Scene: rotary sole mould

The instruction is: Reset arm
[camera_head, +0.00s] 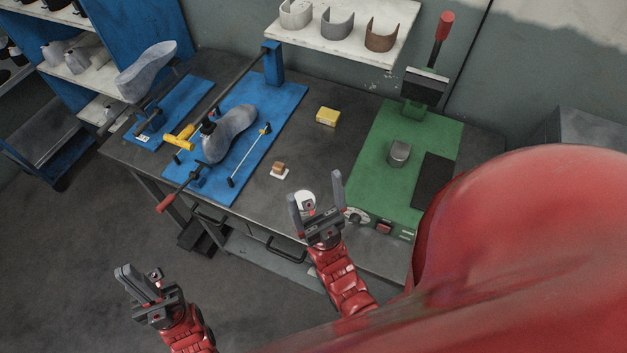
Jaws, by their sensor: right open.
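My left gripper (138,272) hangs over the floor at the lower left, off the table's front edge. Its fingers overlap from this angle, so its opening cannot be made out; no object shows in it. My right gripper (315,184) is at the table's front edge with its two fingers spread wide. A white round item (305,198) shows between its fingers, and I cannot tell whether they touch it. A grey shoe sole mould (229,131) lies on a blue plate (265,108) on the table, apart from both grippers.
A green machine base (374,165) with a red-handled lever (443,32) stands on the right of the dark table (330,145). A yellow block (328,116) and a small brown block (278,168) lie between. A wall shelf (345,45) hangs behind. Floor at lower left is clear.

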